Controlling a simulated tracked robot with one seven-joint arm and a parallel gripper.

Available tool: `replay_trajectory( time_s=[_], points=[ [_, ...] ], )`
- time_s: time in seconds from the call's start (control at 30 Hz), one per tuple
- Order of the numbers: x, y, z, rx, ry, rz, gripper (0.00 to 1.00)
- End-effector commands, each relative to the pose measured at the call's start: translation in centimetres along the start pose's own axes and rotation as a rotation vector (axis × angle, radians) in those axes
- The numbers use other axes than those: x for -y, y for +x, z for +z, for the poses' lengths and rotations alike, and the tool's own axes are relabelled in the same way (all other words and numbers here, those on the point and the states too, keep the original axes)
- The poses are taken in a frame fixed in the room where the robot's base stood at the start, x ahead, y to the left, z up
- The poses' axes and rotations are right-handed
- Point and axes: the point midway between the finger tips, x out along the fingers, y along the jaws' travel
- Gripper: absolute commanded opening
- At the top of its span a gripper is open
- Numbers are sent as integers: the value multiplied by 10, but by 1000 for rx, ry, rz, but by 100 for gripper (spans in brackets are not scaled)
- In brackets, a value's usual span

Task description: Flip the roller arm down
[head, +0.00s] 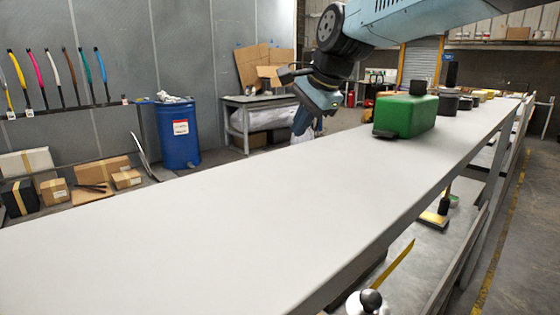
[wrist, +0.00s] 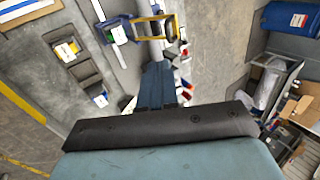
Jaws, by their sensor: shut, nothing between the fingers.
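My gripper (head: 303,122) hangs beyond the far edge of the long pale bench (head: 220,210) in the head view, pointing down. In the wrist view my gripper (wrist: 158,88) shows its blue-grey fingers together, with nothing held. I cannot make out the roller arm for certain in either view. A yellow frame (wrist: 137,29) and a blue-purple item (wrist: 117,31) with a white label show past the fingertips in the wrist view, apart from the gripper. Whether the frame belongs to a roller is unclear.
A green container (head: 405,116) stands on the bench beside my arm, with dark tubs (head: 448,104) behind it. A blue drum (head: 177,133) and a grey worktable (head: 258,110) stand beyond. The near part of the bench top is clear. Cartons (head: 128,179) lie along the left wall.

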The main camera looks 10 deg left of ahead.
Motion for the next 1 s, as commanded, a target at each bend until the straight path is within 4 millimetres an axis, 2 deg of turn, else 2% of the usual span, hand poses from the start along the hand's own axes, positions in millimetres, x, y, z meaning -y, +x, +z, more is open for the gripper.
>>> replay_trajectory(
  time_s=[0.13, 0.27, 0.8, 1.0],
  points=[
    [-1, 3, -3, -3, 5, 0, 0],
    [-2, 15, -4, -3, 6, 3, 0],
    [0, 106, -5, -4, 7, 3, 0],
    [7, 128, -5, -4, 7, 1, 0]
  ],
)
